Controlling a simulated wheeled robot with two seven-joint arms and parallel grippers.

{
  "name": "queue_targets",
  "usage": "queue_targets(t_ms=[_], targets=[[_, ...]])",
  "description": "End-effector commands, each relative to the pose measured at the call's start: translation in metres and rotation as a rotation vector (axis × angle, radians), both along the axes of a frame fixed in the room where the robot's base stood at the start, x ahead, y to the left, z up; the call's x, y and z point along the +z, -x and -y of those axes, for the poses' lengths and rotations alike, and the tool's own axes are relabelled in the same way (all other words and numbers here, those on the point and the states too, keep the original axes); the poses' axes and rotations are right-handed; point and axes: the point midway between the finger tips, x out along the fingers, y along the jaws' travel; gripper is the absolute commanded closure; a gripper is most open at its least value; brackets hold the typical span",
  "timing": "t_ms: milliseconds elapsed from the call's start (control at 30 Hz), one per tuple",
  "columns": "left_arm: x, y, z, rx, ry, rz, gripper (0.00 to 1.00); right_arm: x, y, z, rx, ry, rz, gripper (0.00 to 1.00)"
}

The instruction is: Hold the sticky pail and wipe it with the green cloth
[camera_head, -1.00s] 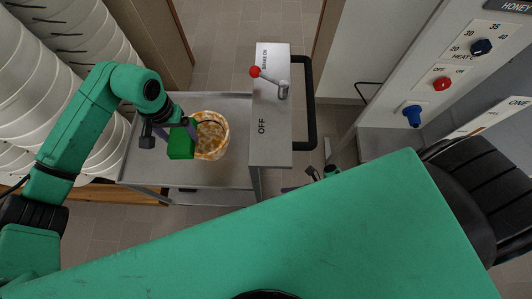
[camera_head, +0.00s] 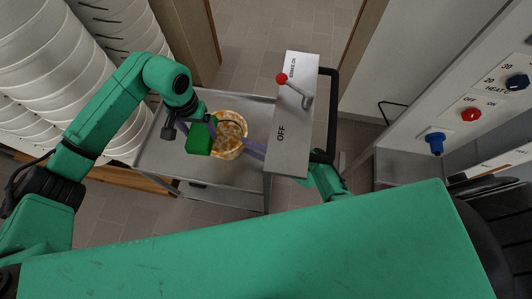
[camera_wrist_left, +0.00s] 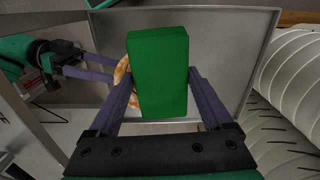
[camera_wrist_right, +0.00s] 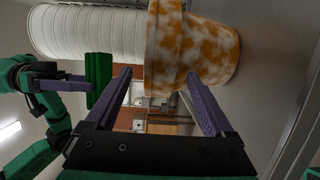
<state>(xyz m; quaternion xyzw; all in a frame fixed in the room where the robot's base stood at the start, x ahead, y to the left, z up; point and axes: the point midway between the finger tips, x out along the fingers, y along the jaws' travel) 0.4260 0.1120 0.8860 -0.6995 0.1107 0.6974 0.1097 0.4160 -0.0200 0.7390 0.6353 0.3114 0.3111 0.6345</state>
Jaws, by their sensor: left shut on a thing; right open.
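The pail (camera_head: 229,152) is white with orange-brown sticky patches and stands on the metal cart (camera_head: 166,152). In the right wrist view the pail (camera_wrist_right: 190,45) fills the upper middle. The green cloth (camera_head: 199,139) looks like a thick block. My left gripper (camera_wrist_left: 158,85) is shut on the green cloth (camera_wrist_left: 158,75), just left of the pail in the head view. In the left wrist view the cloth hides most of the pail (camera_wrist_left: 123,75). My right gripper (camera_wrist_right: 165,85) is open and empty; its purple fingers (camera_head: 254,149) reach toward the pail's right side. Contact cannot be told.
A grey panel marked OFF (camera_head: 289,125), with a red-knobbed lever (camera_head: 282,78), stands at the cart's right side, close to my right arm. A wall panel with knobs (camera_head: 470,115) is at right. The cart's front left is clear.

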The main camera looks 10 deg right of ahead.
Motion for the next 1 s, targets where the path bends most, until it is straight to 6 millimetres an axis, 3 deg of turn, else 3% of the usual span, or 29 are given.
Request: queue_targets(t_ms=[333,567,867,900,1000], targets=[[0.0001,-0.0001,0.0001,0.0,0.0,0.0,0.72,-0.0002,-0.0051,-0.0076,0.001,0.001,-0.001,0.12],[0.0001,0.0,0.0001,0.0,0.0,0.0,0.72,-0.0002,-0.005,-0.0073,0.001,0.001,-0.001,1.0],[0.0001,-0.0001,0.0001,0.0,0.0,0.0,0.72,-0.0004,-0.0049,-0.0071,0.001,0.002,-0.001,1.0],[0.0001,-0.0001,0.0001,0.0,0.0,0.0,0.72,-0.0004,-0.005,-0.007,0.001,0.002,-0.001,0.44],[0.0001,-0.0001,0.0001,0.0,0.0,0.0,0.72,-0.0004,-0.0049,-0.007,0.001,0.002,-0.001,0.13]])
